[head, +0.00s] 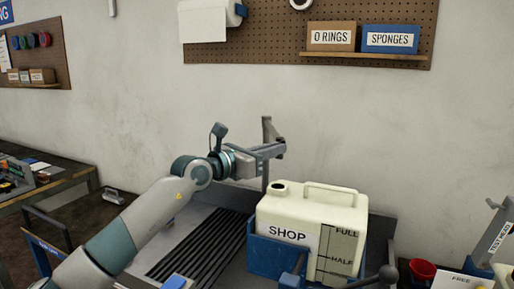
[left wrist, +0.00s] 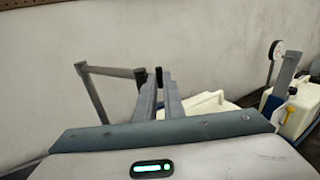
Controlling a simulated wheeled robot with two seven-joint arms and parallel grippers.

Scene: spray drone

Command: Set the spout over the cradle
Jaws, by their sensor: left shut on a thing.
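My left gripper (head: 276,148) reaches in from the left, above and behind the jug's filler neck. It is shut on part of the grey spout (head: 267,128), which rises as a thin upright behind the fingers. In the left wrist view the gripper (left wrist: 160,82) closes on a dark end piece, and the spout's grey bar (left wrist: 110,71) runs off to the left. The spout's outlet is hidden or too small to make out. The blue cradle (head: 262,255) stands below and right of the gripper, with a cream jug (head: 300,212) marked SHOP seated in it. My right gripper is not in view.
Dark ribbed slats (head: 200,245) lie left of the cradle. A red cup (head: 422,270) and a grey stand (head: 492,232) are at the right. A pegboard with boxes (head: 332,37) hangs high on the wall.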

